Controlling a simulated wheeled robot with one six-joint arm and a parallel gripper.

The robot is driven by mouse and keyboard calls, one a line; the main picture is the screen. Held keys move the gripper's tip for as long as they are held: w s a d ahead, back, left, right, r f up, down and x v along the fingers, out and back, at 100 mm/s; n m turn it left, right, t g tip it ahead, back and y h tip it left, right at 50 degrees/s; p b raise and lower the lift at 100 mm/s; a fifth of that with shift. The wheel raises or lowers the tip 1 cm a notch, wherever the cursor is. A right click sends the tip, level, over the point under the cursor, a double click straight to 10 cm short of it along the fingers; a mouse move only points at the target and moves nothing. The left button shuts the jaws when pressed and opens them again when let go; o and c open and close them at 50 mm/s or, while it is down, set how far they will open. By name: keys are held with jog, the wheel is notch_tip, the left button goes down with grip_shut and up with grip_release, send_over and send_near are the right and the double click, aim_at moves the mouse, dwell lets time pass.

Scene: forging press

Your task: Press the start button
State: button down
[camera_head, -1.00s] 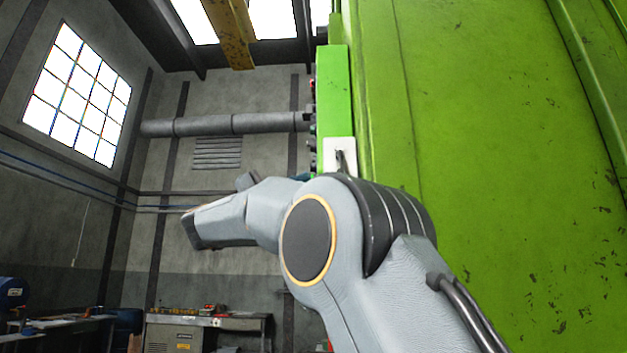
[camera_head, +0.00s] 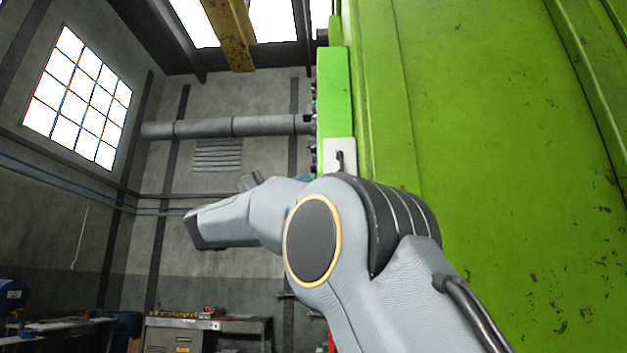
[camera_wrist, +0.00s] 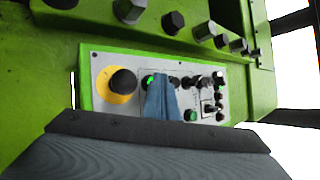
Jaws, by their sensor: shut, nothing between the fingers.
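In the wrist view, a light grey control panel (camera_wrist: 101,71) with several buttons and knobs is set in a green housing. A small lit green button (camera_wrist: 149,80) sits right of a large dark knob on a yellow disc (camera_wrist: 111,98). Another green button (camera_wrist: 190,116) is on the lower part of the panel. No readable label shows which one is the start button. My gripper (camera_wrist: 164,79) is shut and empty; its blue-grey fingers overlap the panel just right of the upper green button. I cannot tell whether the tips touch the panel.
Several dark hexagonal bolts (camera_wrist: 173,22) stick out above the panel. The large green press (camera_head: 500,180) fills the right of the head view. A workbench (camera_head: 210,323) stands at the back left. The space left of the press looks open.

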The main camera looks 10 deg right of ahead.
jog(key=shift+w+a, duration=0.15)
jog(key=shift+a, duration=0.6)
jog(key=shift+p, duration=0.3)
jog(key=shift+w+a+p, duration=0.2)
jog(key=shift+a+p, duration=0.3)
jog(key=shift+a, duration=0.3)
jog(key=shift+w+a+p, duration=0.25)
jog(key=shift+a+p, duration=0.2)
jog(key=shift+a, duration=0.4)
jog(key=shift+w+a+p, duration=0.2)
jog(key=shift+a+p, duration=0.3)
jog(key=shift+a, duration=0.3)
jog(key=shift+d, duration=0.1)
